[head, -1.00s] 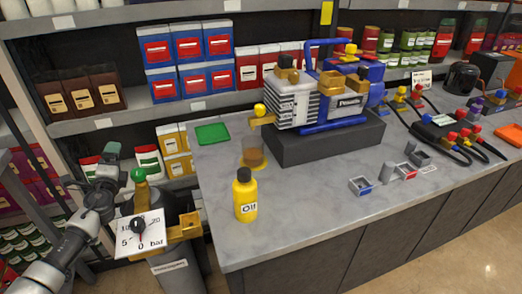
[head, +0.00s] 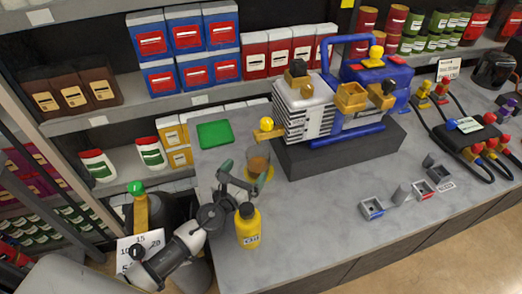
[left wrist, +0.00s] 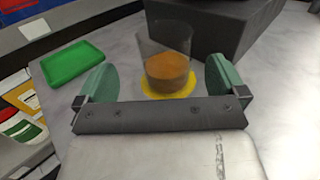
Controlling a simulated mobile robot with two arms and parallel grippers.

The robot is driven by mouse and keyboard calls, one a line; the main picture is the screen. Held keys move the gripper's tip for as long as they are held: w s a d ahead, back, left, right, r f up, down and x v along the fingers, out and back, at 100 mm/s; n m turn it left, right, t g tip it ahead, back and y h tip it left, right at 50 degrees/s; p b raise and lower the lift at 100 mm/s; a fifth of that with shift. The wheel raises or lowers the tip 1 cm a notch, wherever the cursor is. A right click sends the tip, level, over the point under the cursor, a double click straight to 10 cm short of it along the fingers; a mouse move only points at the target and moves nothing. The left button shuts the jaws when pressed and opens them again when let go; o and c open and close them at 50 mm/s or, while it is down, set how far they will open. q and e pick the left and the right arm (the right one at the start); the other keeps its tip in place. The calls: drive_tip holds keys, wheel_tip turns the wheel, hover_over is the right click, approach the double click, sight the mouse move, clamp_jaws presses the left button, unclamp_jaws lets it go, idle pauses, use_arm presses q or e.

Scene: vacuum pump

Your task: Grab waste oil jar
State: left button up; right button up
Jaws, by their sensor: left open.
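The waste oil jar (head: 259,163) is a clear glass holding brown oil. It stands on the grey bench at the left end of the pump, below its yellow outlet. In the left wrist view the jar (left wrist: 168,70) stands upright in a yellow puddle, ahead of the fingertips and between their lines. My left gripper (head: 240,177) is open and empty, its green-padded fingers pointing at the jar; it also shows in the left wrist view (left wrist: 160,80). I cannot tell whether a finger touches the jar. My right gripper is not in view.
A yellow oil bottle (head: 248,226) stands close beside my left gripper. The blue and white vacuum pump (head: 320,110) sits on a dark block (head: 345,148) behind the jar. A green tray (head: 214,134) lies to the left. Small grey boxes (head: 372,208) lie at the right.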

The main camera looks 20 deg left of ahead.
sight(262, 149)
use_arm(q)
drive_tip(key=shift+w+d+r, duration=0.1)
drive_tip(key=shift+w+d, duration=0.15)
drive_tip(key=shift+w, duration=0.4)
drive_tip(key=w, duration=0.1)
drive_tip(key=w+d, duration=0.1)
drive_tip(key=w, duration=0.3)
drive_tip(key=shift+w+d, duration=0.2)
drive_tip(key=shift+d, duration=0.05)
drive_tip(key=shift+s, duration=0.1)
drive_tip(key=c, duration=1.1)
drive_tip(key=shift+a+r, duration=0.15)
